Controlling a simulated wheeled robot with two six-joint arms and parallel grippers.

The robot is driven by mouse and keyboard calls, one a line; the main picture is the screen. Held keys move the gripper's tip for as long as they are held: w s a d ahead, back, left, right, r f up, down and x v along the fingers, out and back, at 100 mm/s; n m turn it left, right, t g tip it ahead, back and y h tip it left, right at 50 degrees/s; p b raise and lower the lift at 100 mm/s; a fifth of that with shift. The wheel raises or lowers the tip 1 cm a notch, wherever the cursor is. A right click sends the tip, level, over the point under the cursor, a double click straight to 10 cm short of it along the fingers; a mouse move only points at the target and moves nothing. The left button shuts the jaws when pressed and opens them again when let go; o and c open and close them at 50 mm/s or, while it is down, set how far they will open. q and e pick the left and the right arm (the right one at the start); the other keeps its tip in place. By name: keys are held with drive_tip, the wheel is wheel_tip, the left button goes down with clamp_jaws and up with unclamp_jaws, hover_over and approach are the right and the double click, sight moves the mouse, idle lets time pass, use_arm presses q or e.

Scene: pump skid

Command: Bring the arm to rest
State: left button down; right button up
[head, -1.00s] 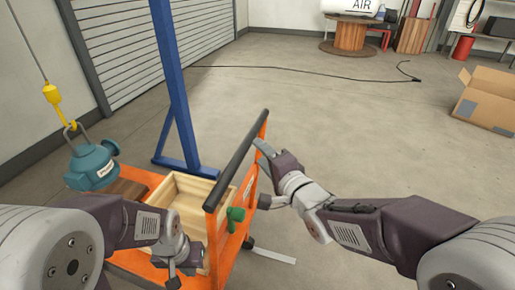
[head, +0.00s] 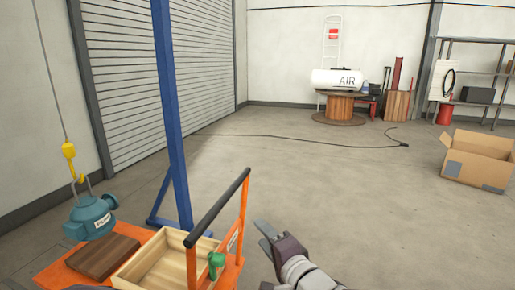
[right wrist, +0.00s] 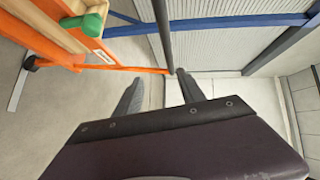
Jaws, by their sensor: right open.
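My right gripper (head: 265,238) is open and empty, just right of the orange cart (head: 234,258) in the head view. In the right wrist view its two dark fingers (right wrist: 160,95) are apart with nothing between them. The cart's black handle bar (head: 220,203) is close by to the left, and the fingers look clear of it. A green part (head: 216,262) is on the cart's near end; it also shows in the right wrist view (right wrist: 92,18). My left gripper is out of view.
A teal pump (head: 90,218) is on a yellow hook (head: 69,152) at the cart's left; whether it touches the cart is unclear. A wooden board (head: 103,256) and wooden tray (head: 165,262) are on the cart. A blue post (head: 172,120) stands behind.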

drive_tip(key=w+d+r+m+h+p, duration=0.2)
drive_tip(key=d+r+p, duration=0.3)
drive_tip(key=r+p, duration=0.25)
drive_tip(key=s+d+n+g+h+p, duration=0.1)
drive_tip(key=s+d+g+h+p, duration=0.15)
drive_tip(key=d+p, duration=0.5)
use_arm(q)
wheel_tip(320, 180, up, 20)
drive_tip(key=p, duration=0.4)
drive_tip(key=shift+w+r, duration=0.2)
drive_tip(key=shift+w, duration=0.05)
use_arm(e)
drive_tip(key=s+d+f+n+g+h, duration=0.1)
drive_tip(key=s+f+n+g, duration=0.4)
drive_tip(key=s, duration=0.4)
drive_tip(key=s+d+f+n+g+h, duration=0.1)
drive_tip(key=s+d+f+n+g, duration=0.1)
drive_tip(key=s+f+n+g, duration=0.3)
drive_tip(key=s+n+g, duration=0.1)
drive_tip(key=s+n, duration=0.1)
drive_tip(key=s, duration=0.1)
drive_tip(key=shift+s+d+f, duration=0.2)
drive_tip(key=shift+s+f, duration=0.15)
drive_tip(key=shift+h, duration=0.25)
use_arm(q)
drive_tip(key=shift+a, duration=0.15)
